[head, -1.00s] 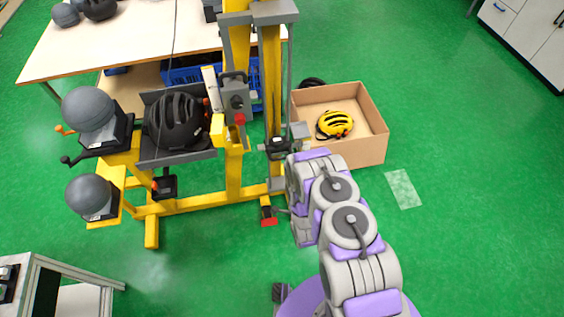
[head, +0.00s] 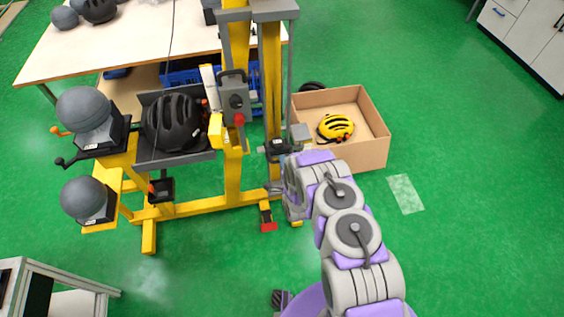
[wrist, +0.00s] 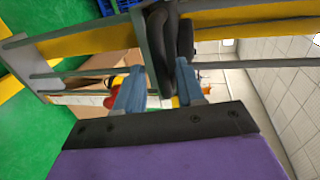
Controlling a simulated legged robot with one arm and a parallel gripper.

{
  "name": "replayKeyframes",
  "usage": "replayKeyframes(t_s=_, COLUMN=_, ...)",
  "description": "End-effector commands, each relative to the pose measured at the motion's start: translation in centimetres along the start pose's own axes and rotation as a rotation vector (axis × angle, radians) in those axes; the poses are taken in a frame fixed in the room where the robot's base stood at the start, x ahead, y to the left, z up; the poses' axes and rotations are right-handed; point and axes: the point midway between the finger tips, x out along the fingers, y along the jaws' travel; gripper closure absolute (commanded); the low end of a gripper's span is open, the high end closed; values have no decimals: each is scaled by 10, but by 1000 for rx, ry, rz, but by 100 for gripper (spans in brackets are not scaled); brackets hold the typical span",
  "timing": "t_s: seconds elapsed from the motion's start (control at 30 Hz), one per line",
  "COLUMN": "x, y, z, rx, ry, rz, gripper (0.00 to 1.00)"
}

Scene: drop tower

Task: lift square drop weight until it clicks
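A dark block with a pale label (head: 275,148), which appears to be the square drop weight, sits low on the yellow drop tower (head: 232,172). In the wrist view a black piece (wrist: 184,40) with a grey bar across it lies just beyond and between my fingertips. My gripper (wrist: 160,68) has its two blue-grey fingers apart, with a visible gap between them. I cannot tell whether either finger touches the black piece. In the head view my arm reaches to the tower's right side and its links hide the gripper.
A cardboard box (head: 372,150) with a yellow helmet (head: 335,127) stands right of the tower. A black helmet (head: 172,123) rests on the tower's left carrier, near grey headforms (head: 84,108). A wooden table (head: 130,45) stands behind.

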Motion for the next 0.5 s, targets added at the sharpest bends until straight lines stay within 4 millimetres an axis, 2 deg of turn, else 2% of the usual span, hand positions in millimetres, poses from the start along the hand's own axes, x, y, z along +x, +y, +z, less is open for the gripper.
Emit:
replayKeyframes(t_s=0.2, x=18, y=0, z=0, rx=-1, ry=0, rz=-1, gripper=62)
replayKeyframes(t_s=0.5, x=22, y=0, z=0, rx=-1, ry=-1, rz=0, gripper=62)
